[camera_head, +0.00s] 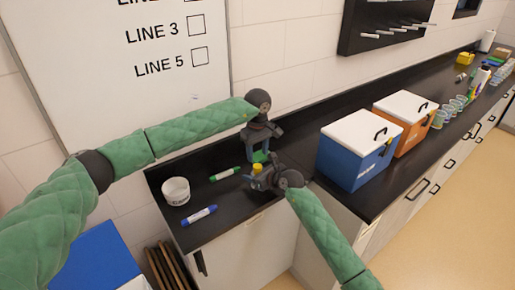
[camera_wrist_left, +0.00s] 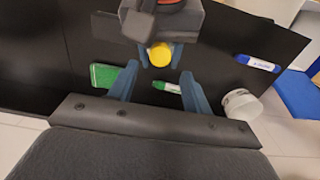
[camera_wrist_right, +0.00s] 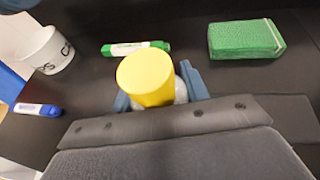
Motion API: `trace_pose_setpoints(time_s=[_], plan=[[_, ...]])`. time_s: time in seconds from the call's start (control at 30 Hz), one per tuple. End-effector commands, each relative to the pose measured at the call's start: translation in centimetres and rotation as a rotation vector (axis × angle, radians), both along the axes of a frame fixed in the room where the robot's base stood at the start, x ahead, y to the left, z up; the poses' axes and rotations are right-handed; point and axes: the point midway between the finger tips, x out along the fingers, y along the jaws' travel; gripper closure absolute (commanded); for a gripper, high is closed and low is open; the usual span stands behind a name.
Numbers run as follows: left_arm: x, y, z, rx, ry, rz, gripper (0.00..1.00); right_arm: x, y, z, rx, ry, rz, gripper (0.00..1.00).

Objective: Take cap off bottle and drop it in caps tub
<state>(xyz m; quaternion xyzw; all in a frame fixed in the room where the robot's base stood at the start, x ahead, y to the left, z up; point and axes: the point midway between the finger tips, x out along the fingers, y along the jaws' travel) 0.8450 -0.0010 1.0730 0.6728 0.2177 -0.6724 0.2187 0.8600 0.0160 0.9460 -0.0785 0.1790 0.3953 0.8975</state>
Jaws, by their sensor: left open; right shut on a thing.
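The bottle (camera_wrist_right: 181,90) has a yellow cap (camera_wrist_right: 147,76) and stands upright between the fingers of my right gripper (camera_wrist_right: 160,95), which is shut on its body below the cap. The cap also shows in the head view (camera_head: 257,168) and in the left wrist view (camera_wrist_left: 160,54). My left gripper (camera_wrist_left: 158,75) is open and empty above the bottle, its fingers pointing down either side of the cap, apart from it. The white caps tub (camera_head: 176,191) stands at the left of the counter, and also shows in the right wrist view (camera_wrist_right: 47,50). Most of the bottle's body is hidden.
A green marker (camera_head: 224,174) and a blue marker (camera_head: 199,215) lie on the black counter. A green block-like pad (camera_wrist_right: 246,39) lies behind the bottle. Blue (camera_head: 352,160) and orange (camera_head: 412,135) coolers with white lids stand to the right.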

Motion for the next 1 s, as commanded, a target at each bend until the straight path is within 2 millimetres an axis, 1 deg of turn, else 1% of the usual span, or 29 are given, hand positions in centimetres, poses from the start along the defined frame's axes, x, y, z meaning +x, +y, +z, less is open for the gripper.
trace_pose_setpoints(time_s=[0.03,0.2,0.3,0.4,0.53,0.73,0.87,0.9,0.97,1.0], plan=[[-0.1,0.0,-0.8,0.001,0.002,0.001,0.51,0.0,0.0,0.0,0.0,0.0,0.0,1.0],[-0.1,0.0,-3.2,0.0,0.003,0.001,0.51,0.0,0.0,0.0,0.0,0.0,0.0,1.0],[-0.1,0.0,-4.5,0.0,0.001,0.0,0.51,0.0,0.0,0.0,0.0,0.0,0.0,1.0],[0.0,0.0,-5.3,0.0,0.001,0.001,0.51,0.0,0.0,0.0,0.0,0.0,0.0,1.0],[0.0,0.0,-5.8,0.001,0.001,0.001,0.51,0.0,0.0,0.0,0.0,0.0,0.0,1.0],[0.0,0.0,-5.8,0.001,0.001,0.001,0.51,0.0,0.0,0.0,0.0,0.0,0.0,1.0],[0.0,0.0,-5.8,0.001,0.001,0.001,0.76,0.0,0.0,0.0,0.0,0.0,0.0,1.0],[0.0,0.0,-5.8,0.001,0.001,0.001,0.84,0.0,0.0,0.0,0.0,0.0,0.0,1.0],[0.0,0.0,-5.8,0.001,0.001,0.001,0.96,0.0,0.0,0.0,0.0,0.0,0.0,1.0],[0.0,0.0,-5.8,0.001,0.001,0.001,0.97,0.0,0.0,0.0,0.0,0.0,0.0,1.0]])
